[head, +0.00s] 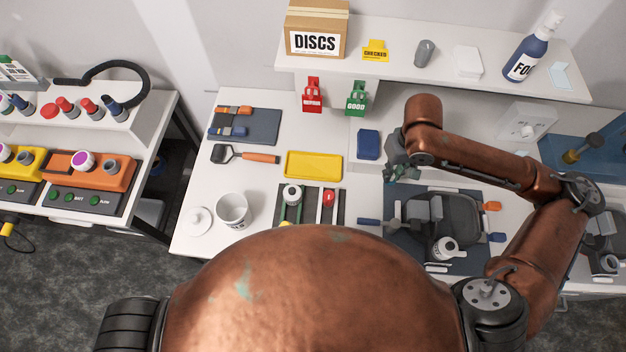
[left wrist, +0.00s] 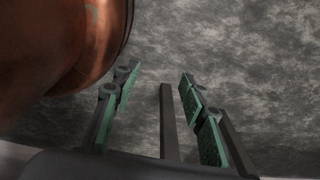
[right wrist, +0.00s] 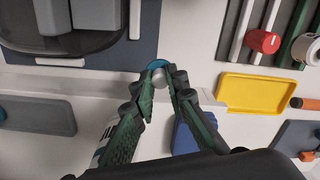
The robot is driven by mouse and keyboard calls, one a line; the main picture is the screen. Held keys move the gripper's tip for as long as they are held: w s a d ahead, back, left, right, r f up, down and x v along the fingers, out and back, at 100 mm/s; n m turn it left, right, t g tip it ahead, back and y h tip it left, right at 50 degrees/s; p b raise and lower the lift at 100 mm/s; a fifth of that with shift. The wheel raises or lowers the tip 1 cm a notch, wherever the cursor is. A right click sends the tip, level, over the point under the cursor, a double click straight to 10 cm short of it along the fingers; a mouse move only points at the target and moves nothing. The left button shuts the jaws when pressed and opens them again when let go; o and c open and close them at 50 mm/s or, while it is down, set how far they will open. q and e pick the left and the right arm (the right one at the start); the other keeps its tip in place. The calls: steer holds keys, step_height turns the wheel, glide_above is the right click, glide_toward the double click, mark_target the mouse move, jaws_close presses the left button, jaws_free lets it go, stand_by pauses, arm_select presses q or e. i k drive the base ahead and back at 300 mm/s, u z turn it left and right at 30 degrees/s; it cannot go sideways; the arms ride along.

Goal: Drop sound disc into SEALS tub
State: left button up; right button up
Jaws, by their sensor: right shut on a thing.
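My right gripper (head: 402,172) is above the bench, between the yellow tray and the dark mat with the black device. In the right wrist view its fingertips (right wrist: 160,82) are shut on a small round disc (right wrist: 157,64) with a teal-blue edge; a pale round part shows just below it. The disc cannot be made out in the head view. A white open tub (head: 232,207) stands at the bench's front left; its dark label is too small to read. My left gripper (left wrist: 158,85) is open and empty above grey floor.
A white lid (head: 198,221) lies left of the tub. The yellow tray (head: 313,164), a rack (head: 310,207) with a red and a white piece, and a blue block (head: 368,144) lie nearby. Red (head: 312,94) and green (head: 357,98) labelled holders stand behind. A shelf crosses the back.

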mark_target(235, 218)
steer(key=z, duration=0.05)
steer(key=k, duration=0.85)
steer(key=u, duration=0.4)
steer(key=i, duration=0.5)
steer(key=u, duration=0.45)
